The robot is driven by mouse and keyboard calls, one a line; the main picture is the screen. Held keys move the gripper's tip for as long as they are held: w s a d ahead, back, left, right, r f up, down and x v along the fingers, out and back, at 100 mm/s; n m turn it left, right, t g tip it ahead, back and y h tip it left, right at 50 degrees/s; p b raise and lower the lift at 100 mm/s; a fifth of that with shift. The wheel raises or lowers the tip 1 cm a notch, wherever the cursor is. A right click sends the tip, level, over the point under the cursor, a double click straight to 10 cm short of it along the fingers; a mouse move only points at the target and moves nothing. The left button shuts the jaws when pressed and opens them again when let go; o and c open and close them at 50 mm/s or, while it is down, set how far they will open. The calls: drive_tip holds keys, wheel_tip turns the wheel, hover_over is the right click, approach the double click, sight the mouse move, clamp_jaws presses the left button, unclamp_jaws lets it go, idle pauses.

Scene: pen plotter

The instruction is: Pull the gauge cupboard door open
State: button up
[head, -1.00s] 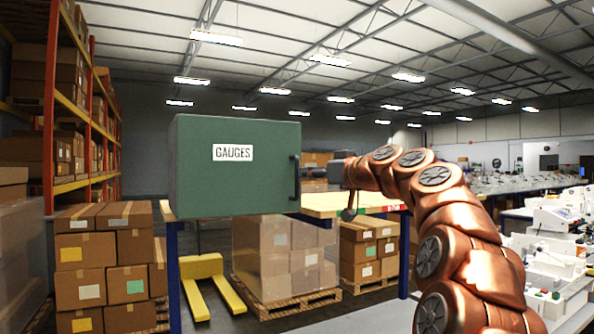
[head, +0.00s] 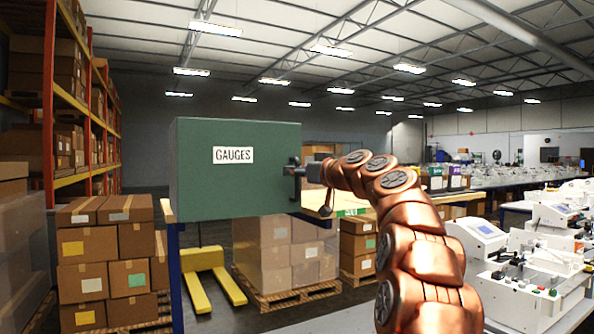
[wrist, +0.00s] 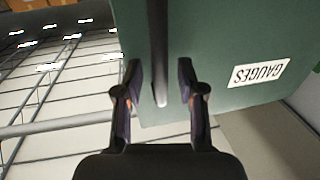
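The gauge cupboard (head: 215,190) is a green box with a white GAUGES label (head: 233,155) on its front door, standing on a wooden-topped table. The door appears closed. A dark vertical bar handle (head: 293,186) is at the door's right edge, partly covered by my gripper (head: 297,170). In the wrist view, the handle (wrist: 159,45) runs between the two fingers of my gripper (wrist: 160,75). The fingers are apart, one on each side of the bar, with gaps showing. The label (wrist: 258,73) appears upside down there.
The table (head: 320,200) extends right of the cupboard under my arm. A yellow pallet jack (head: 205,262) and wrapped boxes on a pallet (head: 285,255) are below. Stacked cartons (head: 105,260) stand at left; white machines (head: 525,245) line the right.

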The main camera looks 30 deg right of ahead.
clamp_jaws()
idle(0.6)
